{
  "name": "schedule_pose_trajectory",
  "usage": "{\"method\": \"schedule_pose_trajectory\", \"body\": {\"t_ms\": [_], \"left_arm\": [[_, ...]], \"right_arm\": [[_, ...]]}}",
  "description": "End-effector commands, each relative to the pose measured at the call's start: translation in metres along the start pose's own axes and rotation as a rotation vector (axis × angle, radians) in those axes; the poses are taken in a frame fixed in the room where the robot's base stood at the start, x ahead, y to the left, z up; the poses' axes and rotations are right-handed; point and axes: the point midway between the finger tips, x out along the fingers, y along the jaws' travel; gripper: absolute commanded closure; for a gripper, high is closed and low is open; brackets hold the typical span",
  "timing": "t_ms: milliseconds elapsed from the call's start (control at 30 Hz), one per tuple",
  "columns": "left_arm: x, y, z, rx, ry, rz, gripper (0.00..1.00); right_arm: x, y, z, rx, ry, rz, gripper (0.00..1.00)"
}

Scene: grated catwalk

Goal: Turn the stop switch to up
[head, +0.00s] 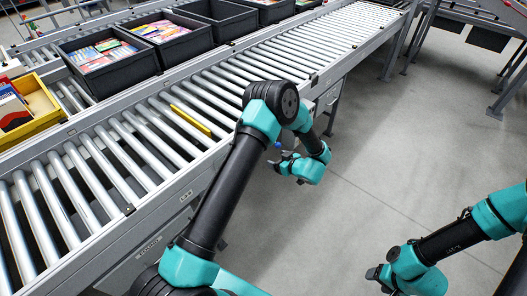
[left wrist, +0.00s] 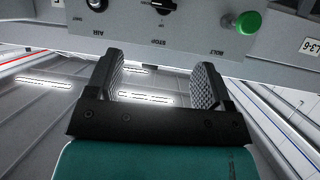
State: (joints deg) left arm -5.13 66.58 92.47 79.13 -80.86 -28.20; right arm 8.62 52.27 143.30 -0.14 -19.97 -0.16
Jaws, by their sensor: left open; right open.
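The stop switch (left wrist: 161,6) is a small black rotary knob at the top edge of the left wrist view, on a grey panel (left wrist: 200,45) that appears upside down there. It sits in line with the panel's STOP lettering and is partly cut off by the frame. Its handle looks roughly sideways in the picture; its exact setting is unclear. My left gripper (left wrist: 160,78) is open and empty, its fingers apart and short of the switch. In the head view my left gripper (head: 283,165) is beside the conveyor's side. My right gripper (head: 376,276) is open over the floor, away from the conveyor.
A green knob (left wrist: 248,22) and a dark knob (left wrist: 97,4) flank the switch on the panel. The roller conveyor (head: 205,165) carries dark bins (head: 118,72) and a yellow bin (head: 42,98) stands at left. The grey floor (head: 400,140) at right is clear.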

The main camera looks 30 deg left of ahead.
Motion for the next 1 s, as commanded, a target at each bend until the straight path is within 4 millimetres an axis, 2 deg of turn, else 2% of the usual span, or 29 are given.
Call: {"method": "schedule_pose_trajectory", "body": {"t_ms": [167,567,767,1000], "left_arm": [[-0.009,0.004,-0.006,-0.056,0.020,-0.100,0.26],[-0.007,0.003,-0.007,-0.058,0.019,-0.105,0.26],[0.008,0.001,-0.007,-0.057,0.018,-0.106,0.26],[0.046,-0.003,-0.007,-0.058,0.019,-0.107,0.26]], "right_arm": [[0.000,0.000,0.000,0.000,0.000,0.000,0.40],[0.000,0.000,0.000,0.000,0.000,0.000,0.40],[0.000,0.000,0.000,0.000,0.000,0.000,0.40],[0.000,0.000,0.000,0.000,0.000,0.000,0.40]]}}
